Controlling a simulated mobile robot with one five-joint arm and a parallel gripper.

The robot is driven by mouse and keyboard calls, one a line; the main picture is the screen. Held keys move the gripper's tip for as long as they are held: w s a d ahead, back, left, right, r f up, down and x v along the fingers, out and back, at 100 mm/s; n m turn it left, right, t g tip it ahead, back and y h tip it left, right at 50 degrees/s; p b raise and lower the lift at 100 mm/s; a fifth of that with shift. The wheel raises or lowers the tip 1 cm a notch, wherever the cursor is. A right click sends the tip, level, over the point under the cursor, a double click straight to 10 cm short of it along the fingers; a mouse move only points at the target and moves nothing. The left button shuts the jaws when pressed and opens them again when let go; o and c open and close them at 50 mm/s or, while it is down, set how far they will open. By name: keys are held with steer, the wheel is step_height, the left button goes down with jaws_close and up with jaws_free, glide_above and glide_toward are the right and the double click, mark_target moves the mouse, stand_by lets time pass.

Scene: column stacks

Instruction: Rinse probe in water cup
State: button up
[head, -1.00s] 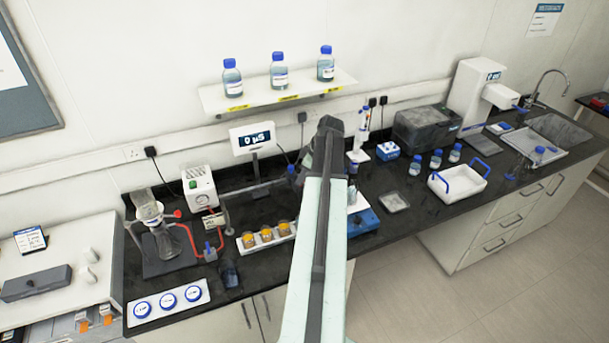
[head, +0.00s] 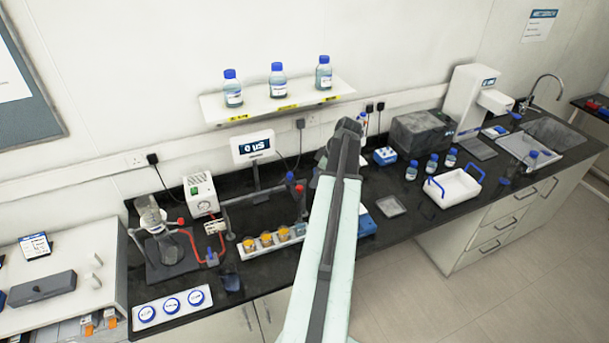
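A meter (head: 253,147) with a lit display, seeming to read 0 µS, stands at the back of the bench. A slim blue-topped piece (head: 290,178) and a red-topped piece (head: 300,188) stand in front of it; I cannot tell whether either is the probe. A small dark, see-through cup (head: 230,279) stands near the front edge; its contents are unclear. Three orange-filled cups sit in a white rack (head: 246,256) beside my arm. My arm reaches up the middle of the view. My gripper is hidden behind it, so its fingers and any held object do not show.
A glass flask setup (head: 168,247) with red tubing stands on the left. A white tray with blue handles (head: 457,198) and several blue-capped bottles stand on the right. A bottle shelf (head: 240,112) hangs above. The front right of the bench is fairly clear.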

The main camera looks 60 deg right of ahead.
steer(key=s+d, duration=0.1)
steer(key=s, duration=0.7)
steer(key=shift+d+f, duration=0.1)
